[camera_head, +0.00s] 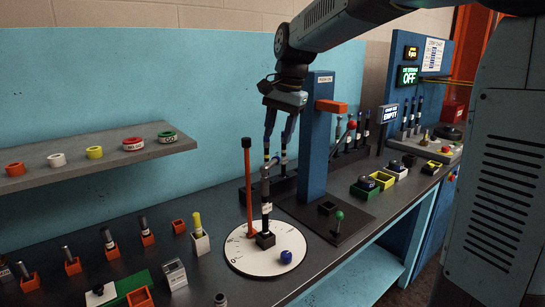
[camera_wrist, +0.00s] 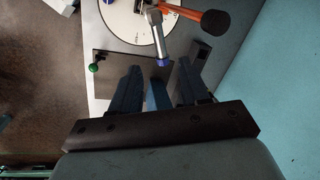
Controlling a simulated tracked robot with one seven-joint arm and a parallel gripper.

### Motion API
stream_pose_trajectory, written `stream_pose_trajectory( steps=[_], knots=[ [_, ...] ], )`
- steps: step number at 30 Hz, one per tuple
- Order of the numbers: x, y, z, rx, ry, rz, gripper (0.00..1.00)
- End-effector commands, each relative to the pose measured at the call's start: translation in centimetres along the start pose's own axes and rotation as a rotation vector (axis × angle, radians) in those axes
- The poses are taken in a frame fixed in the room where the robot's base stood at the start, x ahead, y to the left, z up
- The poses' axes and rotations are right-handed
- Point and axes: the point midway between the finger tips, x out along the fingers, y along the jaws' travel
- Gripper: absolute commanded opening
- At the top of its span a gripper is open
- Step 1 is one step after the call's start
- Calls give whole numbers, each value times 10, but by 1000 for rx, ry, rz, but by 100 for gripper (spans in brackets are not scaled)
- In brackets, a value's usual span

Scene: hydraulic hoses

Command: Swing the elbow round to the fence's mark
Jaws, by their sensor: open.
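The elbow (camera_head: 266,210) stands upright in a black socket on a white round dial (camera_head: 240,262). Its dark stem carries a pale label, and a grey arm with a blue end (camera_wrist: 163,62) sticks out at its top. A red post (camera_head: 248,190) with a black cap rises beside it from the dial. The dial bears small dark marks too small to read; I cannot tell which belongs to the fence. My gripper (camera_head: 277,152) is open above the elbow, fingers pointing down. In the wrist view the blue end appears between my fingertips (camera_wrist: 159,66); contact cannot be told.
A blue ball (camera_head: 286,257) sits on the dial's right side. Right of it a blue column (camera_head: 317,140) with an orange arm stands on a dark plate with a green knob (camera_head: 339,216). Racked hoses stand behind. A shelf (camera_head: 100,165) with rings is at left; several fittings stand below.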

Motion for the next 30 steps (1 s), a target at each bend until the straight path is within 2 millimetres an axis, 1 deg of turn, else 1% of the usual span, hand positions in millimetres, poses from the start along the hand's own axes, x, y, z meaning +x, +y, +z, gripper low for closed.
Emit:
stream_pose_trajectory(
  steps=[1,6,12,18,26,27,30],
  knots=[
    [10,0,0,-1,-3,3,45],
    [39,0,0,-1,-2,3,45],
    [65,0,0,0,-1,2,45],
    [76,0,0,0,0,1,45],
    [77,0,0,-1,0,0,45],
    [77,0,0,-1,0,0,44],
    [76,0,0,-1,0,0,35]
  ],
)
